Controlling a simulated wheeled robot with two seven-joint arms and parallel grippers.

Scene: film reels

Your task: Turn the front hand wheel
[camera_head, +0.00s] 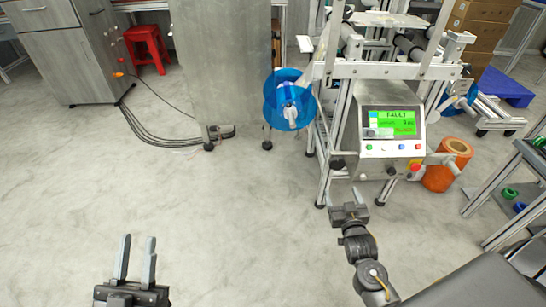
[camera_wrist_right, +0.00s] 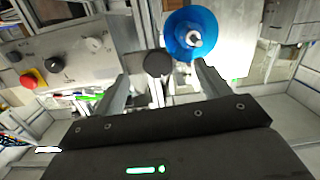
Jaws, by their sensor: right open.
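A black round knob (camera_head: 337,163) at the lower left of the machine's front looks like the front hand wheel. In the right wrist view a black disc on a pale stem, likely the same wheel (camera_wrist_right: 157,65), shows beyond and between the finger tips. My right gripper (camera_head: 350,204) is open and empty, in front of and below the knob in the head view, apart from it as far as I can tell. My left gripper (camera_head: 137,246) is open and empty over the floor at the lower left.

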